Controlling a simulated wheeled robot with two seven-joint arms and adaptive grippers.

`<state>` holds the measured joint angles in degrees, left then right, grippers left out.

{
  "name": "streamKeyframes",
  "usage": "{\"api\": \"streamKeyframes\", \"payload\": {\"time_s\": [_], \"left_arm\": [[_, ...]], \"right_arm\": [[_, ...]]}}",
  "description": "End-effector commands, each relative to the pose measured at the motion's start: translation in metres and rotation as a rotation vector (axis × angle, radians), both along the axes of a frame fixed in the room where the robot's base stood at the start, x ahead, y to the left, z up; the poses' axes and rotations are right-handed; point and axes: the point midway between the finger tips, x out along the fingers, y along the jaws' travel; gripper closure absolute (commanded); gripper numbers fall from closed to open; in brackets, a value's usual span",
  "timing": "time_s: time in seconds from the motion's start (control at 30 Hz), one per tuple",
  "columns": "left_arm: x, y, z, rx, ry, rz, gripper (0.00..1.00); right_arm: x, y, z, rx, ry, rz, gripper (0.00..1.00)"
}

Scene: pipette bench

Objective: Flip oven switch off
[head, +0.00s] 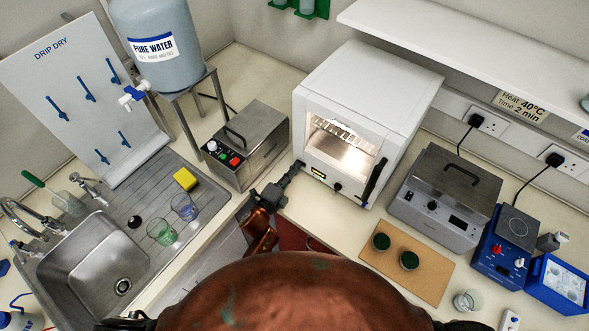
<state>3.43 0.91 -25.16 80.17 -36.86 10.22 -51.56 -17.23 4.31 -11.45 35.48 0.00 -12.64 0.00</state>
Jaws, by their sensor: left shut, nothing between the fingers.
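The white oven (369,82) stands on the bench in the middle of the head view, with its window (342,146) lit from inside. Its front panel below the window carries a small yellow display (318,173) and a dark knob (338,187). My left gripper (296,169) is shut and empty, with its tips at the left end of this panel. The oven switch cannot be made out; the fingertips cover that end of the panel. I cannot tell whether they touch the oven. My right gripper is not in view.
A steel water bath (256,143) stands close left of the oven, near my left gripper. A second steel unit (450,185) stands to its right. A cork mat (425,270) with two dark round pieces lies in front. A sink (95,262) is at the left.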

Motion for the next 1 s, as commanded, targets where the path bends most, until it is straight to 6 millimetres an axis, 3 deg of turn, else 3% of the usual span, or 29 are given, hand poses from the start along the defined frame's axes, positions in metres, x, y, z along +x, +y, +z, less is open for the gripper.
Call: {"api": "streamKeyframes", "payload": {"time_s": [0.17, 0.53, 0.73, 1.0], "left_arm": [[0.009, 0.002, -0.002, 0.003, 0.001, -0.044, 1.00], [0.005, 0.007, 0.001, 0.003, 0.003, -0.042, 1.00], [-0.015, 0.030, 0.001, 0.003, 0.003, -0.045, 1.00], [-0.060, 0.068, -0.002, 0.003, 0.001, -0.053, 1.00]], "right_arm": [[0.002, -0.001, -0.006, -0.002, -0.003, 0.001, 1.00], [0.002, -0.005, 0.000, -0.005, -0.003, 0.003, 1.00], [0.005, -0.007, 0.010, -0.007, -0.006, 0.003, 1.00], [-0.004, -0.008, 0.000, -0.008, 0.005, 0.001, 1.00]]}}
